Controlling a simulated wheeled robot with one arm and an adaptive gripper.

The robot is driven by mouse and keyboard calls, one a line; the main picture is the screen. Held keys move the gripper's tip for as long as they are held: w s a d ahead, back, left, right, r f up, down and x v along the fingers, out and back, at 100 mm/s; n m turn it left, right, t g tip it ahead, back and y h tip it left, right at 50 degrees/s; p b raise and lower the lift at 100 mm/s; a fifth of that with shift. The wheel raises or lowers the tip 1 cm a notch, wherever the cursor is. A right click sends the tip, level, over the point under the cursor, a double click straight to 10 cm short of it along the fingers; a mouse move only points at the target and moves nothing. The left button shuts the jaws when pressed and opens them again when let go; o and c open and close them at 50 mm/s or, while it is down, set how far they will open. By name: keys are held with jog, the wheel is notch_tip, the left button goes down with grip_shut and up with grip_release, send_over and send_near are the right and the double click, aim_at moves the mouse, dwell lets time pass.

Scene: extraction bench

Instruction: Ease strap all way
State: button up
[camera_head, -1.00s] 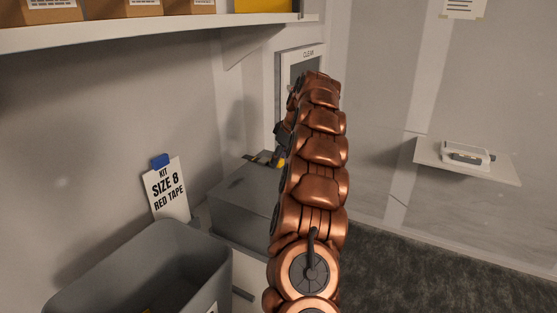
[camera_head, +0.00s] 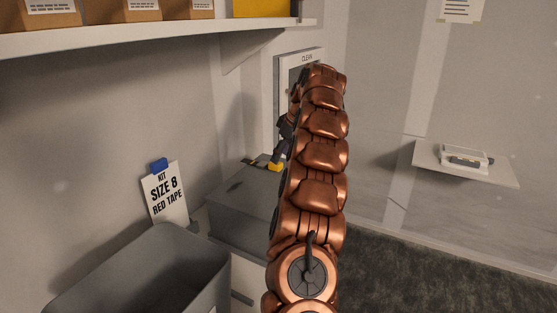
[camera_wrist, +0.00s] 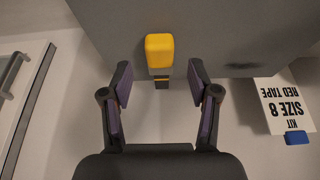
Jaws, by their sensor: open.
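A yellow tab (camera_wrist: 159,50) lies straight ahead between my fingers in the wrist view, with a short grey and dark strap piece (camera_wrist: 161,82) joined to it. The tab is at the edge of a grey box (camera_wrist: 225,25). In the head view the yellow tab (camera_head: 274,167) shows beside my arm, at the far top of the grey box (camera_head: 240,205). My gripper (camera_wrist: 160,75) is open, a finger on either side of the tab and strap, apart from both. In the head view my gripper (camera_head: 284,140) is partly hidden by my arm.
A sign reading "KIT SIZE 8 RED TAPE" (camera_head: 166,195) with a blue clip stands left of the box. A grey bin (camera_head: 190,250) is in front. A shelf (camera_head: 130,33) with cartons hangs above. A small wall shelf (camera_head: 500,173) with a device is at right.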

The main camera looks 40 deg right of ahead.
jog(key=shift+v, duration=1.65)
jog(key=shift+r, duration=0.1)
